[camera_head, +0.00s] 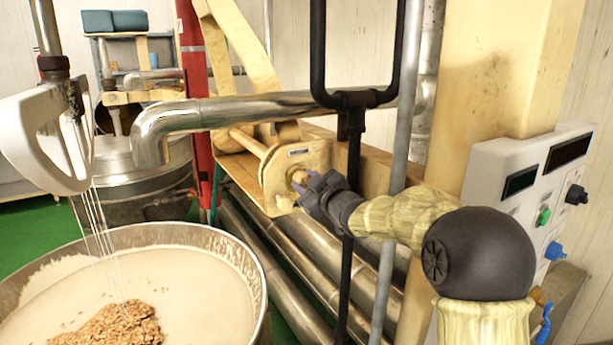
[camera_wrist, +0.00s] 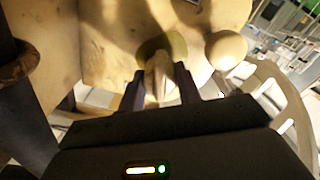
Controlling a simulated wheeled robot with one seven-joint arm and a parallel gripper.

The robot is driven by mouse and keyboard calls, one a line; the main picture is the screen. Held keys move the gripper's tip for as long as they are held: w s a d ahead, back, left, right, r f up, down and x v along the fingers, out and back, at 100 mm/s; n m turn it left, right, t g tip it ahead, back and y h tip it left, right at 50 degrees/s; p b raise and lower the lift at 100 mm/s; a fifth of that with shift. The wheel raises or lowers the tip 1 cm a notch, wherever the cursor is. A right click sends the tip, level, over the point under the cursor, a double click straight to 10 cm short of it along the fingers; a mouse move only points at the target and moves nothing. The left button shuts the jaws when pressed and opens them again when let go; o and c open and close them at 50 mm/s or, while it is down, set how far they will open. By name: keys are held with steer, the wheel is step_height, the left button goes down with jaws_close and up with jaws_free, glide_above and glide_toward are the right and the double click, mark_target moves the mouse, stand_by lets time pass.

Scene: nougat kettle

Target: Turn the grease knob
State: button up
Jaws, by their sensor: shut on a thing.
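The grease knob (camera_head: 298,178) is a small brass-yellow piece on the front plate of a cream-yellow metal bracket (camera_head: 277,196), below a small label. My gripper (camera_head: 308,183) is at the plate, with its dark fingers closed around the knob. In the wrist view the knob (camera_wrist: 160,80) shows as a pale ridged grip in front of a round yellow base. It sits between the two dark fingertips of my gripper (camera_wrist: 160,88). My gripper partly hides the knob in the head view.
A black upright bar (camera_head: 354,200) and a grey pipe (camera_head: 403,110) stand close by my arm. A steel kettle (camera_head: 255,275) with nuts in pale mass is at lower left. A control panel (camera_head: 520,190) is at right. Steel pipes (camera_head: 285,250) run below the bracket.

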steer(key=shift+r+m+p, duration=0.2)
steer(key=shift+m+p, duration=0.55)
steer(key=shift+m, duration=0.85)
steer(key=o, duration=1)
steer(key=shift+f, duration=0.15)
steer(key=shift+c, duration=0.2)
steer(key=b+v, duration=0.2)
steer(key=v, duration=1)
steer(key=shift+b, duration=0.3)
steer(key=shift+w, duration=0.1)
